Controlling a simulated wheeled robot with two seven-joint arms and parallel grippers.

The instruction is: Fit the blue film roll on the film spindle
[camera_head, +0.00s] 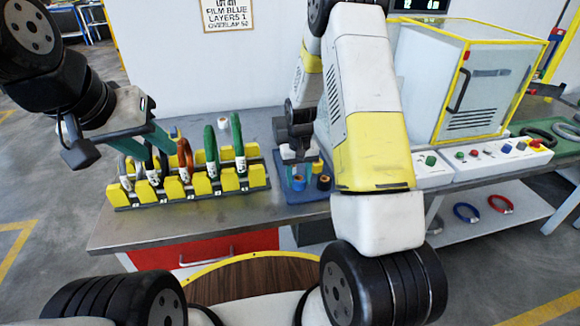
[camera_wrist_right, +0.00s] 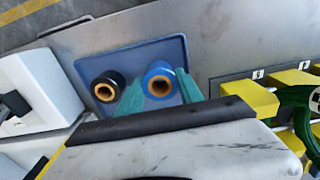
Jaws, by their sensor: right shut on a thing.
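The blue film roll (camera_wrist_right: 159,80) has a tan core and sits between the teal fingers of my right gripper (camera_wrist_right: 160,92), which is shut on it. In the head view the blue roll (camera_head: 298,184) and the right gripper (camera_head: 298,172) are at the blue tray (camera_head: 303,197). I cannot tell whether the roll touches the tray. A black roll (camera_wrist_right: 108,86) stands on the tray beside it. My left gripper (camera_head: 125,146) is open and appears empty, above the left end of the coil rack. I cannot make out the film spindle; my right arm hides part of the scene.
The yellow coil rack (camera_head: 190,187) holds several coils, including green ones (camera_head: 211,146). A white cabinet with yellow edges (camera_head: 473,85) and a button panel (camera_head: 485,152) stand at right. Red (camera_head: 500,203) and blue (camera_head: 468,212) rings lie on a lower shelf.

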